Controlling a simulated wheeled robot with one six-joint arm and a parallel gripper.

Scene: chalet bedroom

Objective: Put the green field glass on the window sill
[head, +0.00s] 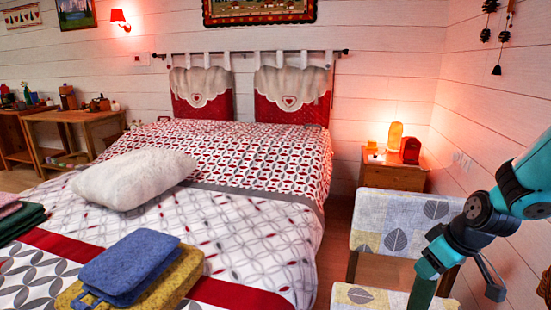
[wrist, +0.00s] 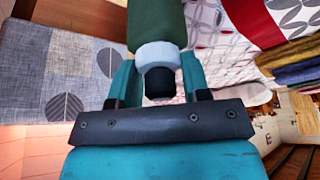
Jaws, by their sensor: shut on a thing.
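My gripper (wrist: 158,82) is shut on the green field glass (wrist: 156,22). In the wrist view, the field glass has a dark green barrel, a pale grey ring and a black end that lies between the teal fingers. In the head view, my gripper (head: 432,268) is at the lower right, in front of the patterned chair. The green field glass (head: 422,292) hangs below it there, cut off by the bottom edge. I see no window sill in either view.
A chair (head: 400,222) with a leaf pattern stands close behind my gripper. A large bed (head: 262,225) with folded cloths (head: 125,265) and a white pillow (head: 133,178) fills the middle. A nightstand (head: 392,176) with a glowing lamp (head: 395,136) stands by the back wall.

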